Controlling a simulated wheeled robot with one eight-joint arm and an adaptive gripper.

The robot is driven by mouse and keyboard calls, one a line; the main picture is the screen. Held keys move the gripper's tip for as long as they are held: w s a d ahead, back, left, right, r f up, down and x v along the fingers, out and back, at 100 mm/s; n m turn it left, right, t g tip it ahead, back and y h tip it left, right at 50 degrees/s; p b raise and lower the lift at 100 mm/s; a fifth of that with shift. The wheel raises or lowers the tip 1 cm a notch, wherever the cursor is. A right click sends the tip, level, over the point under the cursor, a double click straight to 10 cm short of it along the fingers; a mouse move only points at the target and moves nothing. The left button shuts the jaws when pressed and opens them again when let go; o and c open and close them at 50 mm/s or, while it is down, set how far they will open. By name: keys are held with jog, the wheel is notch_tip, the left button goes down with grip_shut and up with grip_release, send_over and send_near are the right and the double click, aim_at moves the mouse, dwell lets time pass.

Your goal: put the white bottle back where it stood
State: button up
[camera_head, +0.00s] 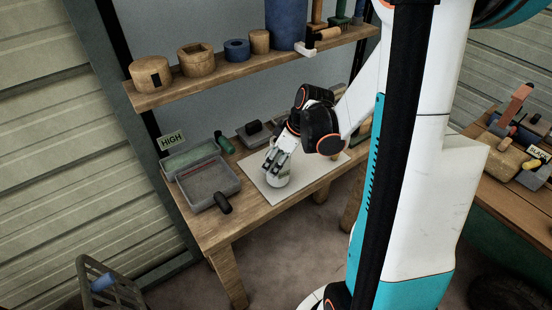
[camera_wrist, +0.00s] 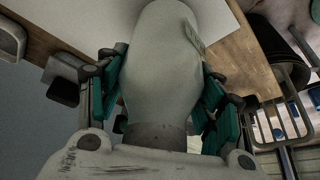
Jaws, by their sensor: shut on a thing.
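The white bottle (camera_wrist: 160,65) fills the middle of the wrist view, between the two teal-padded fingers of my gripper (camera_wrist: 162,95). The fingers press on both its sides, and a small label shows near its right edge. In the head view my gripper (camera_head: 277,162) is over the white sheet on the workbench, and the pale bottle (camera_head: 278,179) shows just below the fingers. I cannot tell whether the bottle touches the sheet (camera_head: 315,171).
Left of the sheet on the workbench (camera_head: 218,232) are a grey tray (camera_head: 209,184), a green bottle (camera_head: 223,142) and a dark cylinder (camera_head: 222,203). A shelf (camera_head: 215,77) with wooden rounds and a blue cylinder (camera_head: 286,25) is above. A crate (camera_head: 110,288) stands on the floor.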

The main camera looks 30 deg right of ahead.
jog(key=shift+f+b, duration=0.45)
jog(key=shift+f, duration=0.05)
jog(key=o, duration=1.8)
jog(key=shift+r, duration=0.1)
jog(key=v, duration=1.1)
jog(key=shift+s+d+r, duration=0.1)
jog(key=shift+r, duration=0.3)
jog(key=shift+r, duration=0.1)
jog(key=shift+p+v, duration=1.9)
jog(key=shift+v, duration=0.3)
